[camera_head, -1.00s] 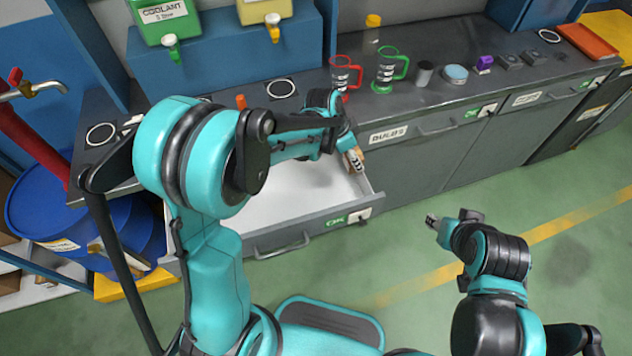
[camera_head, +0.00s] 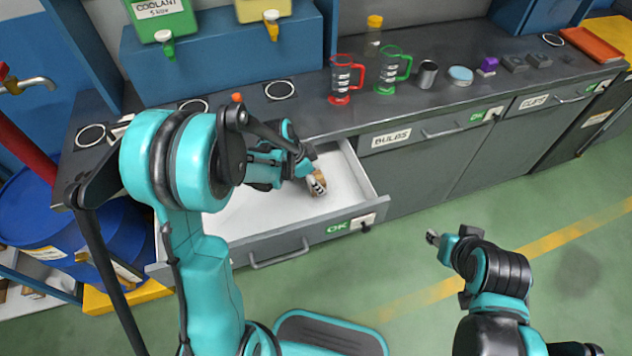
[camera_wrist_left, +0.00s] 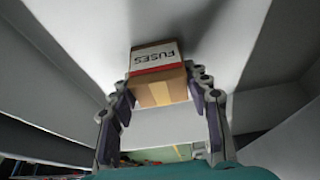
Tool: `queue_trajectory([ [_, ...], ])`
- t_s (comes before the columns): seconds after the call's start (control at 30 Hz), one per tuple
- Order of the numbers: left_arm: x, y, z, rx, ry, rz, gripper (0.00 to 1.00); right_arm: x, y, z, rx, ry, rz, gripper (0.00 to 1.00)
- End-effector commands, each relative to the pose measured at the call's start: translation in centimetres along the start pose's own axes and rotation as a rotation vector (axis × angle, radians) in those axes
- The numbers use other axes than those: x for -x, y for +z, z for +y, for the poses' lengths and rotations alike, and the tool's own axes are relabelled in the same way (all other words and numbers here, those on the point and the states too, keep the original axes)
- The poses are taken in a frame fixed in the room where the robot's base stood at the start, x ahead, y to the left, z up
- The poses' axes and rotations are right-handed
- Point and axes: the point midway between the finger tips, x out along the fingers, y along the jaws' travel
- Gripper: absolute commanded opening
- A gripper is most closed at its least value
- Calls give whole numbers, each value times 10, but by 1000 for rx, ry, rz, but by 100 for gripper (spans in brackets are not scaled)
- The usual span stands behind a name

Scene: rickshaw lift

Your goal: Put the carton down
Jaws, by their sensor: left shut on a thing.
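The carton (camera_wrist_left: 156,70) is a small brown box with a white label reading FUSES and a red stripe. In the left wrist view my left gripper (camera_wrist_left: 160,92) has its two fingers on either side of it, shut on it. In the head view the carton (camera_head: 317,184) and my left gripper (camera_head: 312,170) are inside the open drawer (camera_head: 215,228), towards its right side. I cannot tell whether the carton touches the drawer floor. My right gripper (camera_head: 432,238) is away from the drawer, over the green floor; its fingers are too small to read.
A red jug (camera_head: 342,84) and a green jug (camera_head: 388,74) stand on the dark counter above a shut drawer labelled BULBS (camera_head: 391,138). A blue barrel (camera_head: 42,210) stands left of the open drawer. The drawer's white floor is otherwise largely bare.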

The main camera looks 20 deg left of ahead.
Motion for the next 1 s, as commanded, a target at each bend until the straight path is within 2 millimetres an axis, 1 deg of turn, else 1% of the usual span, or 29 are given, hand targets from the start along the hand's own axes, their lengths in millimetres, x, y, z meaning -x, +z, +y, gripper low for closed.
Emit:
queue_trajectory([
  [0.13,2,-1,0,0,0,0,17,1,-1,0,0,0,0,40],
  [0.27,-2,1,0,0,0,0,17,-2,1,0,0,0,0,40],
  [0.3,-2,0,0,0,0,0,55,-1,1,0,0,0,0,40],
  [0.33,-1,0,0,0,0,0,63,-1,0,0,0,0,0,40],
  [0.37,-1,0,0,0,0,0,68,-1,0,0,0,0,0,40],
  [0.63,-1,0,0,0,0,0,68,-1,0,0,0,0,0,40],
  [0.73,3,-2,0,0,0,0,68,3,-2,0,0,0,0,40],
  [0.87,23,-2,0,2,-1,0,68,10,-7,0,0,0,0,40],
  [1.0,56,-2,0,3,-1,0,68,22,-16,0,0,0,0,40],
])
